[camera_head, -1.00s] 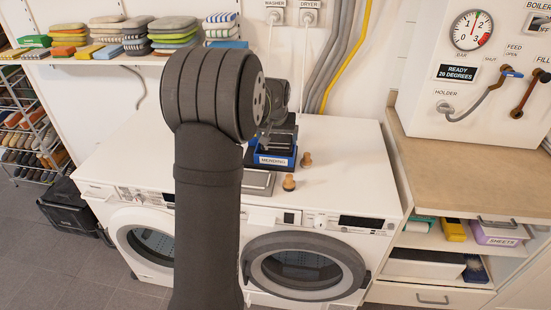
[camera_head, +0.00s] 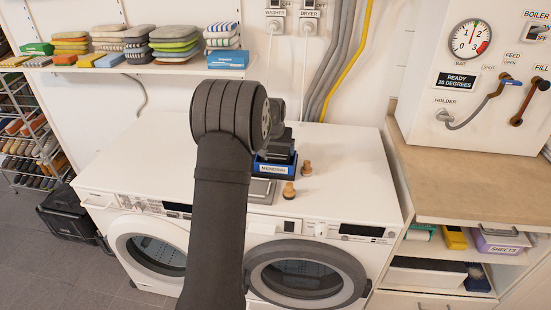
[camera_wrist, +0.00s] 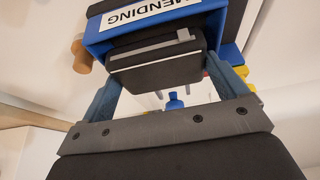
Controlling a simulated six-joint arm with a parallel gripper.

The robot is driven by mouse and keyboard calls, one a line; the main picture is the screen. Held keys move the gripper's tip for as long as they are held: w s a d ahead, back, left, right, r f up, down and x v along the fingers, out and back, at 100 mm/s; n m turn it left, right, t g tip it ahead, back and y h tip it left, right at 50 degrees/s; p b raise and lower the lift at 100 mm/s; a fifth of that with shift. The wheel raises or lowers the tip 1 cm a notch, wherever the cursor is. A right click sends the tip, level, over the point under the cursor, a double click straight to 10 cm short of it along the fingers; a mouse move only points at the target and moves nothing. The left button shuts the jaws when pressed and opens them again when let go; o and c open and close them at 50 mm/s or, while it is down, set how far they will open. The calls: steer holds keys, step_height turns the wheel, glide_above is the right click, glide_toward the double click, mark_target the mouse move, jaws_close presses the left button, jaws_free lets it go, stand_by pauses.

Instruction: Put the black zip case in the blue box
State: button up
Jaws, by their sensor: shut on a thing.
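The blue box (camera_head: 283,169), with a white MENDING label, stands on the white washer top just right of my arm. It also shows at the top of the wrist view (camera_wrist: 95,38). Dark things show at its top in the head view. The black zip case (camera_wrist: 155,70), with a grey strip along its edge, is between the fingers of my gripper (camera_wrist: 163,88) in the wrist view. My gripper is shut on it. The case overlaps the box's labelled side in that view; its height against the rim cannot be told.
The washer top (camera_head: 345,170) is clear to the right. A shelf (camera_head: 140,66) with folded cloths hangs at the back left.

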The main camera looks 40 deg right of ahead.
mark_target(275, 152)
steer(key=shift+w+f, duration=0.15)
steer(key=shift+f, duration=1.9)
steer(key=shift+f, duration=0.15)
steer(key=o, duration=0.8)
steer(key=shift+r, duration=0.45)
steer(key=v, duration=1.1)
steer(key=shift+a+r, duration=0.15)
